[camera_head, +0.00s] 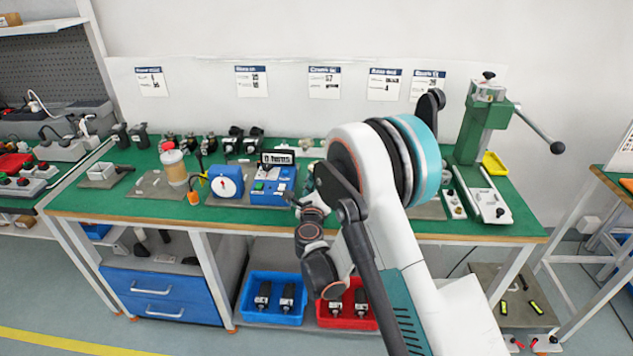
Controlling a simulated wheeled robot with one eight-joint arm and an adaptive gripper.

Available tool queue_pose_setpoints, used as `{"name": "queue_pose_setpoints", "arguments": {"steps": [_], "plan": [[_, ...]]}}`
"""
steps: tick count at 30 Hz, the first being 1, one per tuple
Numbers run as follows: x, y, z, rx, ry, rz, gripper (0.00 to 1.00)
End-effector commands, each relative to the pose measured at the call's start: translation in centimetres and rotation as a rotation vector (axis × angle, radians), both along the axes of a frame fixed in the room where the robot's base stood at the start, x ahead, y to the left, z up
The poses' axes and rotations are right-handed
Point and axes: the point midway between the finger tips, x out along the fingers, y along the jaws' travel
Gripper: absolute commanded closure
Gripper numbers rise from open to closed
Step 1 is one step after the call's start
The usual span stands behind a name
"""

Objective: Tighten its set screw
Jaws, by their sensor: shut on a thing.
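My gripper (294,199), small and dark, is partly hidden by my arm at the front edge of the blue box with the display. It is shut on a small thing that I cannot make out. The blue box with a black display (271,187) stands mid-bench. A blue block with a white round dial (226,183) stands just left of it. Several dark encoder-like units (243,145) stand along the back of the bench. I cannot make out a set screw. An orange-handled tool (193,197) is near the front edge, left of the dial block.
A blue bin (273,312) and a red bin (335,318) with dark units are below. My arm blocks the bench's middle right.

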Motion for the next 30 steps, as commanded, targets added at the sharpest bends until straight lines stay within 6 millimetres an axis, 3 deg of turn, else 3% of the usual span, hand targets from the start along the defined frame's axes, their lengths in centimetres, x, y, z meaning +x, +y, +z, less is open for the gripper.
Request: {"name": "queue_pose_setpoints", "arguments": {"steps": [14,15,18,30], "plan": [[-0.1,-0.21,-0.23,0.02,0.001,-0.004,1.0],[-0.1,-0.21,-0.23,0.019,0.001,-0.004,0.82],[-0.08,-0.18,-0.2,0.019,0.001,-0.004,0.62],[-0.02,-0.05,0.31,0.016,0.0,-0.001,0.62]]}}
